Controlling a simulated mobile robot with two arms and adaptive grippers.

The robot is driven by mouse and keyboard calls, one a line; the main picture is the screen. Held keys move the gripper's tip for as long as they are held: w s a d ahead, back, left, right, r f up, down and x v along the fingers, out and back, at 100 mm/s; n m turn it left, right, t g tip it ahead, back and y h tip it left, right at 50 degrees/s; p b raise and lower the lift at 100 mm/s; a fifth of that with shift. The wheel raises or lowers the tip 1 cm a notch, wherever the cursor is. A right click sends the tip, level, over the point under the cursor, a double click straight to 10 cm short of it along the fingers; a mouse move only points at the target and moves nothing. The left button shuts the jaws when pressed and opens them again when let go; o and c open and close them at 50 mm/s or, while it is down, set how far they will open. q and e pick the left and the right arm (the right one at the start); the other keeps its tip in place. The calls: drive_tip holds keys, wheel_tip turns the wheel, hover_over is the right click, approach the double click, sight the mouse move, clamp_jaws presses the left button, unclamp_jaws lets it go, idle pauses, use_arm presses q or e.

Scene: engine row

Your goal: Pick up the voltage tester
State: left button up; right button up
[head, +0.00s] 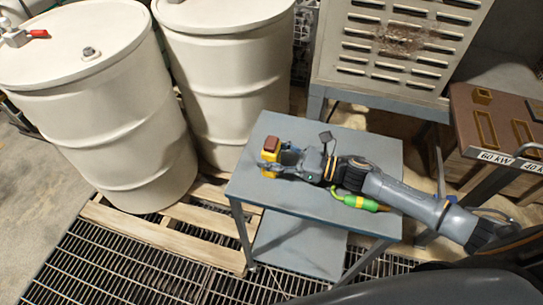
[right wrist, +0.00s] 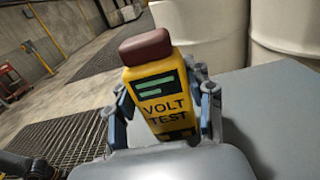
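The voltage tester is a yellow block with a dark red top, at the left part of the grey table (head: 300,203) in the head view (head: 271,153). In the right wrist view it stands upright, its face reading "VOLT TEST" (right wrist: 165,100). My right gripper (head: 272,160) reaches in from the right with one finger on each side of it. In the right wrist view both fingers (right wrist: 163,102) lie against its sides, so the gripper looks shut on it. The tester's lower end is hidden, so I cannot tell whether it touches the tabletop. My left gripper is not in view.
A green and yellow tool (head: 358,202) lies on the table beneath my right arm. Two white drums (head: 125,110) (head: 228,85) stand on a wooden pallet (head: 150,238) behind and left. A louvred grey cabinet (head: 385,50) stands behind; a brown-topped crate (head: 490,115) is at right.

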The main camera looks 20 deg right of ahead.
drive_tip(key=c, duration=0.6)
drive_tip(key=shift+r, duration=0.1)
drive_tip(key=shift+r, duration=0.5)
drive_tip(key=s+r+b, duration=0.3)
drive_tip(key=s+r, duration=0.9)
drive_tip(key=s, duration=0.2)
